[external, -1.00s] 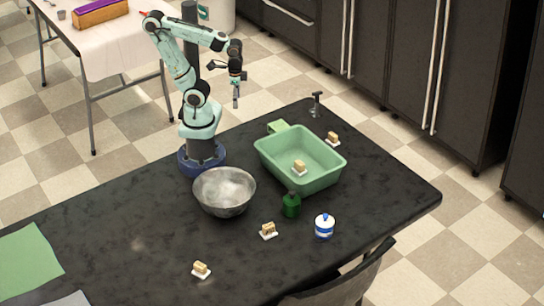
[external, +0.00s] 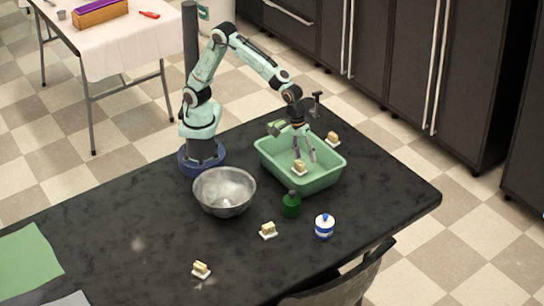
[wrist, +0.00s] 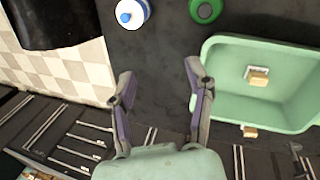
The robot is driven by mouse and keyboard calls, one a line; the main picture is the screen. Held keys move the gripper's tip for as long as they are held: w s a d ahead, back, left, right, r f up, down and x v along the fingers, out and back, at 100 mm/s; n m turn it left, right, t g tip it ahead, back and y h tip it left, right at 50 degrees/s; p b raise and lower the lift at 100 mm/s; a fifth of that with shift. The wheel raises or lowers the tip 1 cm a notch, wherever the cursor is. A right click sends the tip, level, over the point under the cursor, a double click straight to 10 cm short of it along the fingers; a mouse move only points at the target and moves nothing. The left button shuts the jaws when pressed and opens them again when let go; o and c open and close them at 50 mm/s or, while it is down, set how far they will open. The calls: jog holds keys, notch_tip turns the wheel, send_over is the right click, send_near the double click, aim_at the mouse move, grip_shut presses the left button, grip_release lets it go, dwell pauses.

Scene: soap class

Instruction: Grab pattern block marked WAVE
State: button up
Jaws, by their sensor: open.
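Several small tan blocks on white bases are in the external view: one in the green tub (external: 299,167), one behind the tub (external: 333,139), one in front of the bowl (external: 268,230) and one at the front left (external: 201,270). Their markings are too small to read, so I cannot tell which says WAVE. My gripper (external: 306,152) is open and empty, fingers pointing down, and appears over the tub in the external view. In the wrist view, the open fingers (wrist: 160,72) have the tub block (wrist: 258,77) and the block outside the tub (wrist: 249,131) to their right.
The green tub (external: 325,178) has raised walls. A metal bowl (external: 224,204), a dark green bottle (external: 291,205) and a blue-and-white jar (external: 324,232) stand near it. A black stand-like object (external: 317,97) is at the table's back edge. The dark table (external: 120,225) is mostly clear at left.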

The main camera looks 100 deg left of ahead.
jog(key=s+d+f+m+g+y, duration=0.1)
jog(key=s+d+f+m+g, duration=0.2)
jog(key=d+f, duration=0.6)
send_over(269, 226)
jog(key=shift+m+y, duration=0.4)
jog(key=f, duration=0.5)
jog(key=shift+w+a+f, duration=0.15)
jog(key=shift+w+a, duration=0.1)
jog(key=shift+s+d+f, duration=0.15)
jog(key=shift+s+d, duration=0.05)
jog(key=shift+s, duration=0.05)
notch_tip(269, 226, down, 6)
jog(key=shift+f, duration=0.15)
jog(key=shift+c, duration=0.3)
grip_shut()
